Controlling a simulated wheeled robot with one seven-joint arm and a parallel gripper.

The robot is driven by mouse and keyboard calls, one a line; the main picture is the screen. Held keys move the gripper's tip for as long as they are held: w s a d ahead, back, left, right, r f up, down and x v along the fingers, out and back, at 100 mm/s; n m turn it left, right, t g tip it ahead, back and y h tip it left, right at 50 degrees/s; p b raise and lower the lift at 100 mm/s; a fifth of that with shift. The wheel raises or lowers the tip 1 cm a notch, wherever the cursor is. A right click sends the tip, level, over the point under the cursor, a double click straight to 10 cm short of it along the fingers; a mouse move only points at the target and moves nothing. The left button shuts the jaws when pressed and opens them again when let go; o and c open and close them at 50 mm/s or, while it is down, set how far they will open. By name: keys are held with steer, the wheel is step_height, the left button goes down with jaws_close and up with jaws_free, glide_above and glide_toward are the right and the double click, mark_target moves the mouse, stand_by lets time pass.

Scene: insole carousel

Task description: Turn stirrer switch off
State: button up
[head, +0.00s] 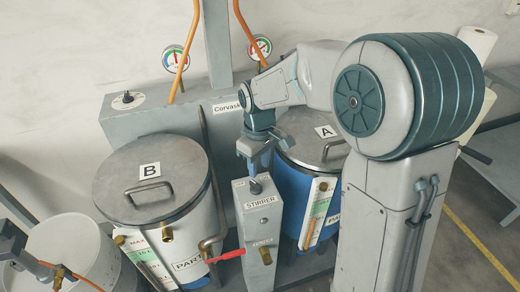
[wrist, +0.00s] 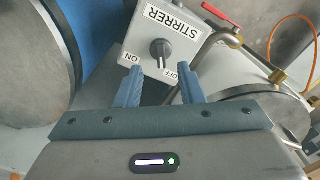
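The stirrer switch is a dark rotary knob (wrist: 160,53) on a grey box labelled STIRRER (head: 261,204). In the wrist view the box appears upside down, with an ON label (wrist: 132,57) left of the knob and an OFF label (wrist: 169,73) just below it. I cannot tell for sure which label the knob points to. My gripper (wrist: 161,73) is open and empty, with its blue fingertips apart on either side of the line to the knob. In the head view my gripper (head: 250,170) hangs just above the box top, partly hiding the knob. Contact is not visible.
Tank B (head: 155,190) stands left of the box and blue tank A (head: 296,196) right, both with lid handles. A red-handled valve (head: 226,255) sits low beside the box. A bent pipe (head: 213,241) and orange hoses (head: 188,45) run nearby.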

step_height(320, 180, up, 6)
stand_by(0.4)
steer(key=s+d+m+t, duration=0.1)
steer(key=s+d+m, duration=0.3)
steer(key=s, duration=0.5)
steer(key=s+d+m+t, duration=0.2)
steer(key=s+d+m, duration=0.3)
steer(key=s+d, duration=0.4)
steer(key=shift+s, duration=0.15)
